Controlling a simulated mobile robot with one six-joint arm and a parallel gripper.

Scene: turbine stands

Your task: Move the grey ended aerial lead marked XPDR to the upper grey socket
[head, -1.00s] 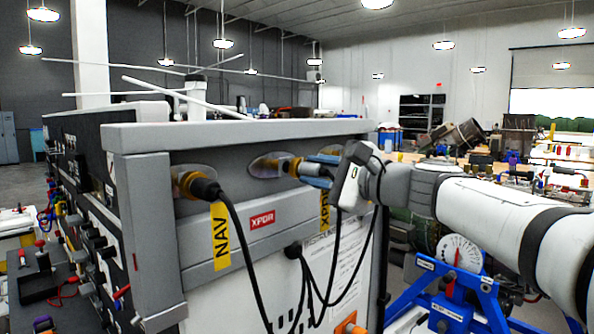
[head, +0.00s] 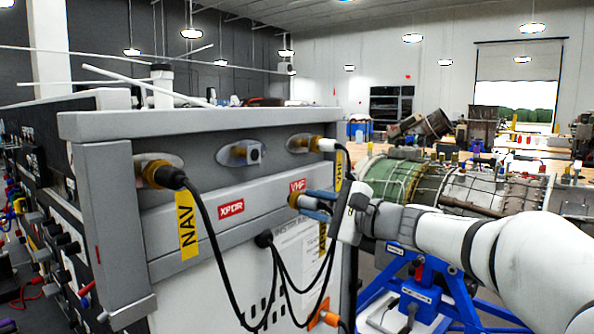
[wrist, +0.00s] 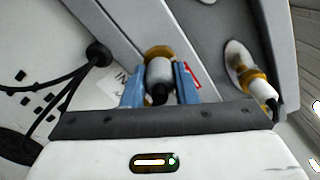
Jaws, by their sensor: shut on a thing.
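My gripper (head: 312,204) is shut on the grey connector of a lead, between blue fingers. In the wrist view the grey connector (wrist: 159,75) points at the panel, with a brass collar at its front. It is below and in front of the red VHF label; I cannot tell whether it touches the panel. A yellow tag (head: 322,238) hangs below the gripper, its lettering unreadable now.
The black-ended NAV lead (head: 167,176) is in the left socket. A white-ended lead (head: 322,145) fills the right socket, close above my gripper. Black cables (head: 275,265) hang along the panel. A blue stand (head: 425,285) and a turbine (head: 470,188) are to the right.

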